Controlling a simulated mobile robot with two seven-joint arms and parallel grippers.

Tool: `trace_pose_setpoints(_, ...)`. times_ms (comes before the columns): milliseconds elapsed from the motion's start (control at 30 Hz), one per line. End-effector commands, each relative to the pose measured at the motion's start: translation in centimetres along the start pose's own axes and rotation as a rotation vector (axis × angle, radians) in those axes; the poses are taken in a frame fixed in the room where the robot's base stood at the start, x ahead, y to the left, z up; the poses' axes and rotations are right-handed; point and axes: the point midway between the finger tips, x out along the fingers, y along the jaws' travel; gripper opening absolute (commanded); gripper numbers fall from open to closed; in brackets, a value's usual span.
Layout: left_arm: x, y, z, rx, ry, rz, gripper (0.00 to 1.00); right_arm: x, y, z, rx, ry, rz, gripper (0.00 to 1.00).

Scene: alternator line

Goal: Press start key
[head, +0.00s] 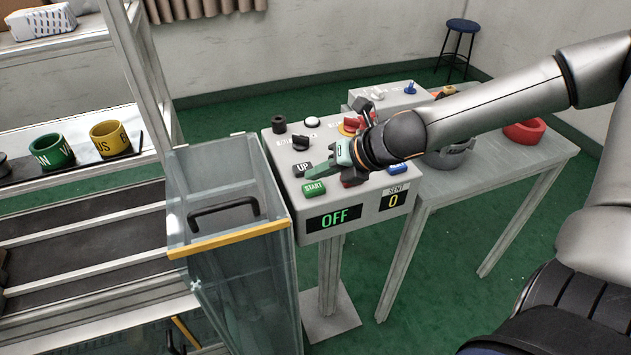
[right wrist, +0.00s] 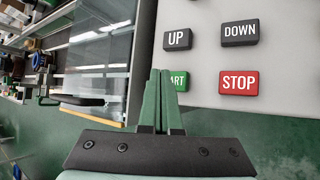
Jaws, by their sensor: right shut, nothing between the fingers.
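The green START key (head: 313,188) sits at the front left corner of the grey control box (head: 287,160) in the head view. In the right wrist view the START key (right wrist: 180,81) is partly hidden behind my fingers, with only its last letters showing. My right gripper (head: 309,173) is shut and empty, its green fingers pointing left, just above the START key. The fingertips also show in the right wrist view (right wrist: 161,72). I cannot tell if they touch the key. The box's display (head: 335,217) reads OFF. My left gripper is not in view.
The black UP key (right wrist: 178,39), black DOWN key (right wrist: 239,32) and red STOP key (right wrist: 239,82) surround the START key. A clear guard with a black handle (head: 223,208) stands left of the box. A grey table (head: 540,155) stands to the right.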

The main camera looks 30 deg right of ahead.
Motion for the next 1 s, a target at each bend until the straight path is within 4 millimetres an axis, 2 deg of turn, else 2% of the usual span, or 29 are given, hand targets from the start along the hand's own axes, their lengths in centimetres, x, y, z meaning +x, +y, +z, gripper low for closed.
trace_pose_setpoints(100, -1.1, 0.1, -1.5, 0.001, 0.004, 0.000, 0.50, -1.3, 0.9, 0.9, -0.002, 0.000, 0.000, 0.00)
trace_pose_setpoints(433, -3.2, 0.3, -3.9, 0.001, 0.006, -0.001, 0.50, -3.5, 2.6, 2.5, -0.002, 0.000, 0.001, 0.00)
trace_pose_setpoints(1000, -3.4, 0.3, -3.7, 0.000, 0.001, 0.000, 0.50, -3.6, 2.6, 2.6, 0.000, 0.000, 0.000, 0.00)
